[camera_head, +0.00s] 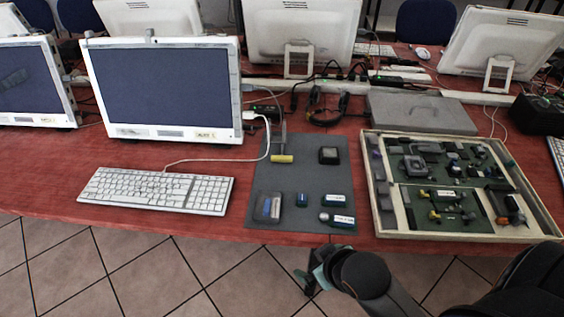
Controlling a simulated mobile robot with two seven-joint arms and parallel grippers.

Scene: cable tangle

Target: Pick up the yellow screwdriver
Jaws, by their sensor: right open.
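A small yellow piece (282,158) lies on the dark grey mat (265,178), with a thin grey shaft pointing away from it; I cannot tell surely that it is the screwdriver. Small yellow-tipped items (436,215) also lie in the wooden tray (440,236), too small to identify. My right gripper (312,278) is open and empty, in front of the table's front edge, nearer than the mat and apart from everything on it. My left gripper is not in view.
The mat also holds a dark square item (329,155) and several small blue items. A white keyboard (157,190) and monitor (165,88) stand to the left. A white cable runs onto the mat. A grey case (420,113) lies behind the tray.

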